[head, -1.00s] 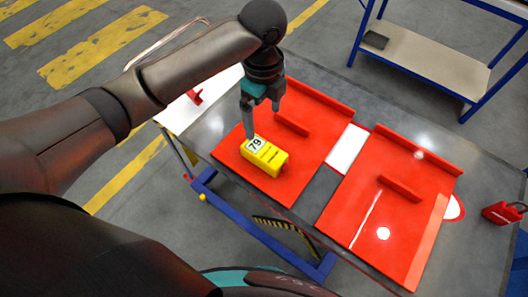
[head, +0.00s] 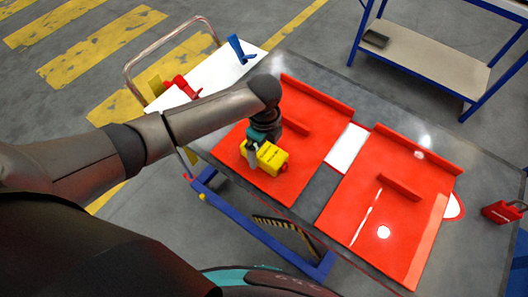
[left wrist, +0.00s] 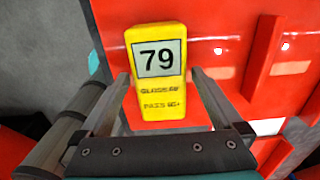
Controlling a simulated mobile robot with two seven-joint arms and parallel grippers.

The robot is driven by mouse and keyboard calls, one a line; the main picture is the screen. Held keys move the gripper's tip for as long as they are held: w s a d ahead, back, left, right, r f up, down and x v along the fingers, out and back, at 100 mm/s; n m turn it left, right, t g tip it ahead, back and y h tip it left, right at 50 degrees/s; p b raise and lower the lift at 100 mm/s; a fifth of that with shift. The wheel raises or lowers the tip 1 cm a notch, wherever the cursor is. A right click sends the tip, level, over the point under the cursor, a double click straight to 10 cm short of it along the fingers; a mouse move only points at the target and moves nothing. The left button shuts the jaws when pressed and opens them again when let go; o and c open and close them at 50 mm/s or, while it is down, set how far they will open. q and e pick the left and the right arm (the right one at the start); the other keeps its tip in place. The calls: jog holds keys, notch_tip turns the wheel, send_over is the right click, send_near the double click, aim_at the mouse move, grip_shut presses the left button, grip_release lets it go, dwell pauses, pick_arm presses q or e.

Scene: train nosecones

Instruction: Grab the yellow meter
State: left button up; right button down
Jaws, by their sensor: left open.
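The yellow meter (head: 266,157) lies on the left red tray (head: 275,190) on the table, partly covered by my left gripper in the head view. In the left wrist view the yellow meter (left wrist: 157,72) shows its face with a label reading 79. My left gripper (head: 252,158) is over the meter, pointing down. In the left wrist view the left gripper (left wrist: 158,85) is open, with one finger on each side of the meter's lower part. I cannot tell whether the fingers touch it. My right gripper is not in view.
A second red tray (head: 350,215) lies to the right, with a white patch (head: 347,150) between the trays. A red object (head: 502,212) sits at the table's right end. A white cart top (head: 222,72) with red and blue clamps stands behind. Raised red ribs cross the trays.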

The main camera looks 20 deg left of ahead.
pick_arm(q)
jog(key=shift+f, duration=0.4)
jog(key=shift+r, duration=0.1)
grip_shut()
dwell(0.5)
